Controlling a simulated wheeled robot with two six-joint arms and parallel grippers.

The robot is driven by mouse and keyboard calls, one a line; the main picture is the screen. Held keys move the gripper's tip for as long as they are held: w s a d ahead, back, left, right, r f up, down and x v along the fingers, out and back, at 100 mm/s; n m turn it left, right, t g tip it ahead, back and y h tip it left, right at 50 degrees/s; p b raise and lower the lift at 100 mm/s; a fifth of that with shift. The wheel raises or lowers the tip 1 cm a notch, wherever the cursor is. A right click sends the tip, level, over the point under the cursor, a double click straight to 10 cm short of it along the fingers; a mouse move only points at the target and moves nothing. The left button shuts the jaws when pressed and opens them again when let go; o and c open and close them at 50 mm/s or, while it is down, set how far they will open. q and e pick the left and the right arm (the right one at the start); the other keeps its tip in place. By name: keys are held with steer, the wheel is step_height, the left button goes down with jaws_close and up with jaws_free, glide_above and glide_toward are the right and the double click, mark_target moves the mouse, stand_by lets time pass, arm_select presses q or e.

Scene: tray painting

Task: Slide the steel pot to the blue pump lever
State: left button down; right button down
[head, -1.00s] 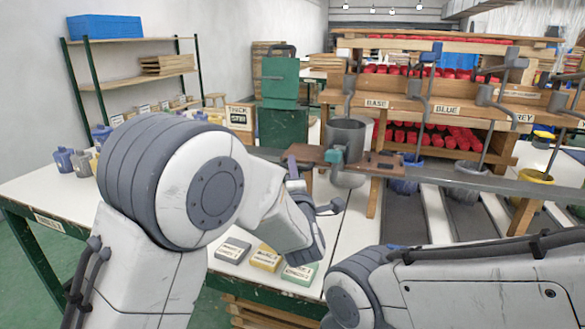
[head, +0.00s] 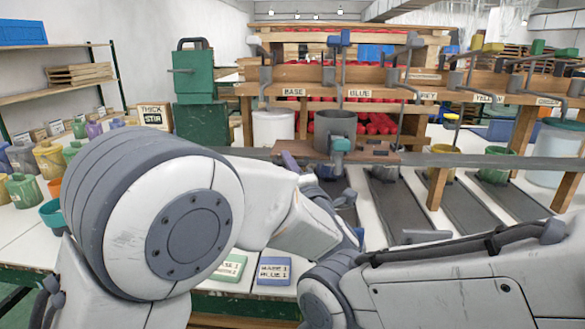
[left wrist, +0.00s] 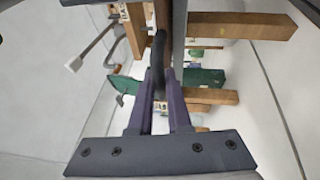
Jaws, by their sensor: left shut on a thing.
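The steel pot (head: 335,124), a dark grey cylinder, stands upright on a brown wooden carriage (head: 378,157) on the long grey rail (head: 470,160). It is just left of below the BLUE label (head: 360,93). The blue pump lever (head: 345,38) rises above that label. My left gripper (head: 296,162) is at the carriage's left end, partly hidden by my arm. In the left wrist view its purple fingers (left wrist: 160,98) are closed on a dark handle (left wrist: 158,58). My right arm crosses the lower right, but its gripper is out of view.
A wooden pump shelf (head: 430,82) with several levers runs above the rail on wooden posts. A white bucket (head: 272,127) stands behind the rail, left of the pot. Coloured jugs (head: 48,160) stand at the left. Label blocks (head: 273,271) lie on the front table.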

arm_select(q)
steer(key=shift+d+f, duration=0.1)
steer(key=shift+d, duration=0.2)
steer(key=c, duration=0.9)
jaws_free()
steer(key=shift+o, duration=0.2)
